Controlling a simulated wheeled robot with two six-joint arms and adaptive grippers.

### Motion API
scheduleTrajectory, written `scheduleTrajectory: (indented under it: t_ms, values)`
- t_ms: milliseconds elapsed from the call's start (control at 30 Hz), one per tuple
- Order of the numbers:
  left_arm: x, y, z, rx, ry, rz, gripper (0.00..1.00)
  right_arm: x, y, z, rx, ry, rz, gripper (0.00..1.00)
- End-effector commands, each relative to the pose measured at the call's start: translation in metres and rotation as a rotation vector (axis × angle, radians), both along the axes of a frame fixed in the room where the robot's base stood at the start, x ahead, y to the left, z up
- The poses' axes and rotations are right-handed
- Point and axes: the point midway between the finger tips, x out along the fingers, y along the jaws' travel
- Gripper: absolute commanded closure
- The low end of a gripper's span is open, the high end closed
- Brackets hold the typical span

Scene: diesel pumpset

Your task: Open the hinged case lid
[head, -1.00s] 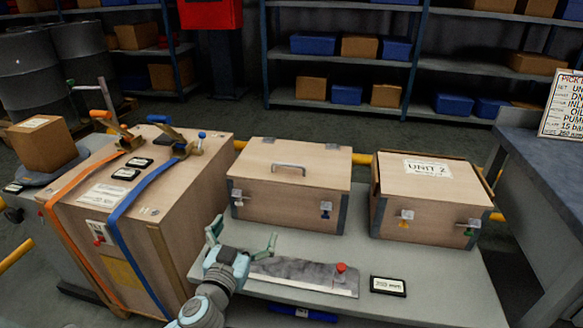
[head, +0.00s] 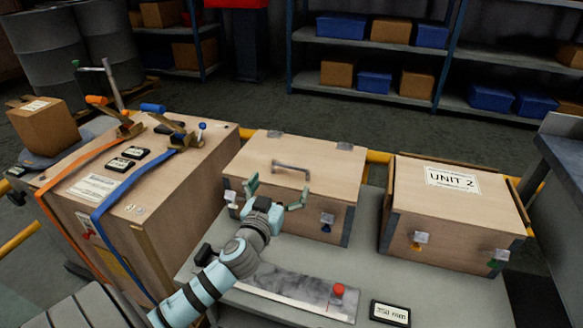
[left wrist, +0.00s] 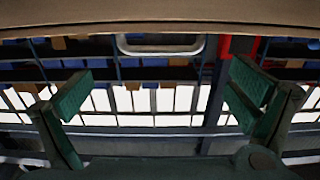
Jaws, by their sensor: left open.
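The wooden case (head: 335,225) stands on the grey bench with its lid (head: 315,155) shut. Two hinges show along the lid's back edge, and a metal handle (head: 291,167) stands on its top. In the left wrist view the handle (left wrist: 160,50) shows above and between the spread fingers. My right gripper is not in view.
A second wooden case marked UNIT 2 (head: 450,215) stands to the right. A large strapped crate (head: 155,215) stands close on the left. A flat metal plate with a red knob (head: 300,293) and a 350 mm display (head: 390,313) lie in front on the bench (head: 440,295).

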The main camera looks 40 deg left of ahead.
Motion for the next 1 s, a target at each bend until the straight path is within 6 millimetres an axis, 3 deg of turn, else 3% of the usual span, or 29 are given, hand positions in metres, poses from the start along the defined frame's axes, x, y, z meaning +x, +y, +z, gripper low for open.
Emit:
scheduleTrajectory:
  t_ms: [100,300,700,767,1000]
  values:
    - [0.029,0.011,-0.001,-0.001,-0.001,0.003,0.0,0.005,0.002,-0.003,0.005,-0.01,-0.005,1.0]
    - [0.063,0.022,-0.002,-0.001,0.001,0.001,0.0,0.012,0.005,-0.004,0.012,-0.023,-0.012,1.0]
    - [0.075,0.026,-0.001,-0.001,0.002,0.0,0.0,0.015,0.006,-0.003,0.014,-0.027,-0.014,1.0]
    - [0.075,0.026,-0.001,-0.001,0.002,0.0,0.06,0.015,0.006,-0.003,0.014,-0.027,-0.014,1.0]
    - [0.075,0.026,-0.001,-0.001,0.001,-0.001,0.45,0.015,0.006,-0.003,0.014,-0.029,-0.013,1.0]
